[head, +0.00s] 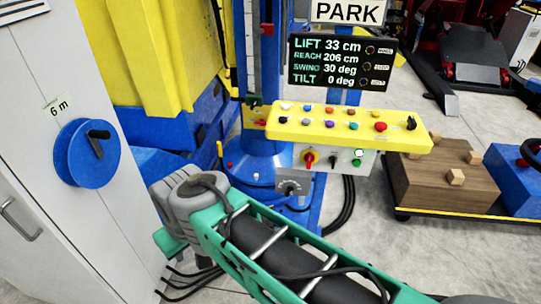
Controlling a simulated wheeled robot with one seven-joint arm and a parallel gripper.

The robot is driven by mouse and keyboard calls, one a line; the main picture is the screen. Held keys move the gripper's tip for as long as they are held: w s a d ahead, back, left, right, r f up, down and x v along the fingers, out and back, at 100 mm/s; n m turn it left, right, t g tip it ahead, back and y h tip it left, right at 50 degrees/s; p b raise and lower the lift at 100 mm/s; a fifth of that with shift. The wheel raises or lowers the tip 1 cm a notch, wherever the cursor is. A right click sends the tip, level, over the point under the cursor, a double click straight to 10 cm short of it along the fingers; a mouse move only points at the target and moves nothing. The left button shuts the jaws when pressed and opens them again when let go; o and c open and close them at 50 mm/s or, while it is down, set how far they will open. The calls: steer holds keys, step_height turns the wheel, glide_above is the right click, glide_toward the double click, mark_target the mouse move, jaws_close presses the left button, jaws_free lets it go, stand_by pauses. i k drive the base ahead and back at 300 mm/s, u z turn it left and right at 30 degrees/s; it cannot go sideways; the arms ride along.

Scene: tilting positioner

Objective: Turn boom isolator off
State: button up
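A grey switch panel (345,166) hangs below the yellow control console (345,136) on the blue column. It carries a red rotary knob on a yellow plate (309,158), a black switch (333,163) and a lit whitish-green button (359,153). A separate grey box with a rotary dial (291,188) sits lower on the column. The labels are too small to read, so I cannot tell for certain which one is the boom isolator or its setting. My gripper does not show in the head view.
A green lattice arm with a grey joint (190,190) crosses the foreground below the panels. A display (341,62) reads lift 33 cm, reach 206 cm, swing 30 deg, tilt 0 deg. A white cabinet with a blue reel (72,160) stands left; a wooden crate (440,185) stands right.

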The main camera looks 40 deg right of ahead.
mark_target(309, 158)
steer(key=z, duration=0.25)
steer(key=i, duration=1)
steer(key=z, duration=0.55)
